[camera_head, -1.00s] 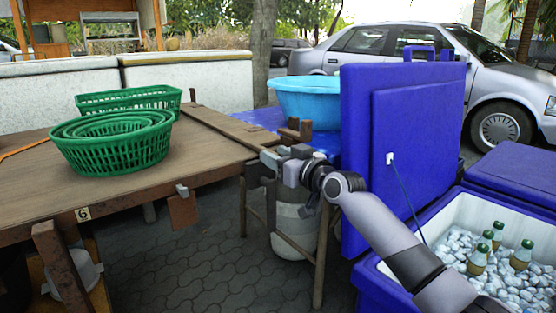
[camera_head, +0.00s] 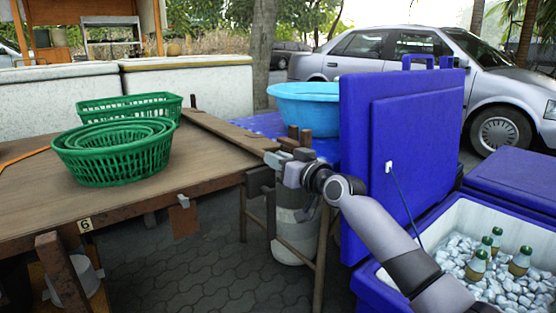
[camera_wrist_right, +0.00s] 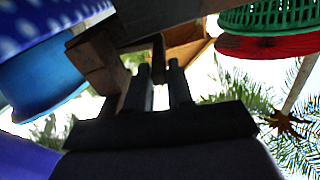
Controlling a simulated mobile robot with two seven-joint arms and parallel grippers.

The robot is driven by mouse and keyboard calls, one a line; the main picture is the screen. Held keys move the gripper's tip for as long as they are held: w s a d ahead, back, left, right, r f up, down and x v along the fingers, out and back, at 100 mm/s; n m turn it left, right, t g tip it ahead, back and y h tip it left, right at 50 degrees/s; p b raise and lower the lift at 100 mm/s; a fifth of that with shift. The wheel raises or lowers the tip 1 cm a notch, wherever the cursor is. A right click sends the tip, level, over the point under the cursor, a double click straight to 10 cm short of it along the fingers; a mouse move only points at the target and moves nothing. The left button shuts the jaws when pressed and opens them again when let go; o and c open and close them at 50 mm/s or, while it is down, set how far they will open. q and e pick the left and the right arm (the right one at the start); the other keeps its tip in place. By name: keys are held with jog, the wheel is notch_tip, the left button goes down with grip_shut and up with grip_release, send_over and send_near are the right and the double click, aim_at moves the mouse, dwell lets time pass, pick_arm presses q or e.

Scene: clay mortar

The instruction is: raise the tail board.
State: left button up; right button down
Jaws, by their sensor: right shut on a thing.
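The tail board (camera_head: 222,130) is a long brown wooden plank along the right edge of the wooden table top (camera_head: 60,195). It lies nearly flat, with its near end by my right gripper (camera_head: 272,160). That gripper is shut at this near end, beside the table's right corner. In the right wrist view, the two dark fingers (camera_wrist_right: 161,78) point up from below, with a brown wooden piece (camera_wrist_right: 158,50) between their tips. How far the fingers reach around the board is hidden in the head view. My left gripper is out of view.
Green baskets (camera_head: 115,152) stand on the table. A light blue basin (camera_head: 308,108) stands on a blue-covered table behind my gripper. An open blue cooler (camera_head: 420,150) with ice and bottles is at the right. A white bucket (camera_head: 292,240) is below.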

jog(key=shift+w+d+r+m+p, duration=0.15)
jog(key=shift+r+m+p, duration=0.3)
jog(key=shift+r+m, duration=0.15)
jog(key=shift+w+d+r+m+p, duration=0.1)
jog(key=shift+d+r+m+p, duration=0.05)
jog(key=shift+r+m+p, duration=0.4)
pick_arm(q)
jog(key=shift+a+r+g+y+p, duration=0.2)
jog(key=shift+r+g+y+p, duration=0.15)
jog(key=shift+p, duration=0.3)
pick_arm(e)
jog(key=shift+w+d+r+m, duration=0.2)
jog(key=shift+d+r+m, duration=0.15)
jog(key=shift+r+m, duration=0.35)
jog(key=shift+w+d+r+m, duration=0.2)
jog(key=shift+d+r+m, duration=0.15)
jog(key=shift+m, duration=0.5)
